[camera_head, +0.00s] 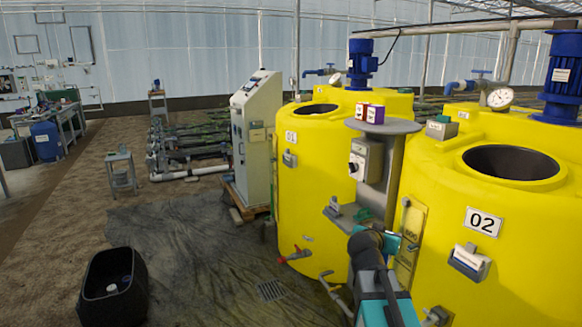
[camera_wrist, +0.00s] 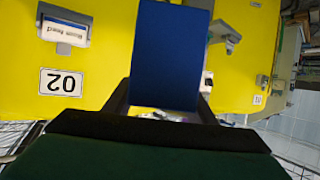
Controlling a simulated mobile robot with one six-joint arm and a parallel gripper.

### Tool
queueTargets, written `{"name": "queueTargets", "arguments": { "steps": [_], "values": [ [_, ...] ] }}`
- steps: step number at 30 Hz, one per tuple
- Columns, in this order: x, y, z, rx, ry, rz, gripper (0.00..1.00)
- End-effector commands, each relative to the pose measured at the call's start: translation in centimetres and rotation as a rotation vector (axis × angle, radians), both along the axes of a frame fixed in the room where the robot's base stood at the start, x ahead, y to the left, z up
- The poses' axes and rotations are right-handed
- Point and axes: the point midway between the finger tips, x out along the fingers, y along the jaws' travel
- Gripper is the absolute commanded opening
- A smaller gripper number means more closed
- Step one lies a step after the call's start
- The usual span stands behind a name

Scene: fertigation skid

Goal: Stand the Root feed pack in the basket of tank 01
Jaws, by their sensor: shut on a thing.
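My gripper (camera_wrist: 163,108) is shut on a flat blue pack (camera_wrist: 165,50), which stands out beyond the fingers in the wrist view; no label shows on its visible face. In the head view my arm hides most of the gripper and the pack. I cannot tell what the basket holds.
Yellow tank 02 (camera_head: 480,265) stands at right; its basket (camera_head: 468,262) holds a white and blue pack. Between the tanks, a grey post carries a round shelf (camera_head: 398,127) with small boxes and a lower grey ledge. A black bin (camera_head: 112,285) stands at lower left; a red valve (camera_head: 294,256) juts from tank 01.

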Motion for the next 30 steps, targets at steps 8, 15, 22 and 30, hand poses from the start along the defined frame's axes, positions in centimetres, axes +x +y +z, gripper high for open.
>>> {"name": "queueTargets", "arguments": {
  "steps": [8,15,22,30],
  "values": [
    [0.3,7.4,-0.6,-0.001,-0.003,0.264,0.18],
    [0.4,9.7,0.4,0.0,-0.004,0.388,0.18],
    [0.7,11.5,2.2,0.001,-0.005,0.488,0.18],
    [1.6,12.4,4.4,0.001,-0.003,0.57,0.18]
  ]
}}
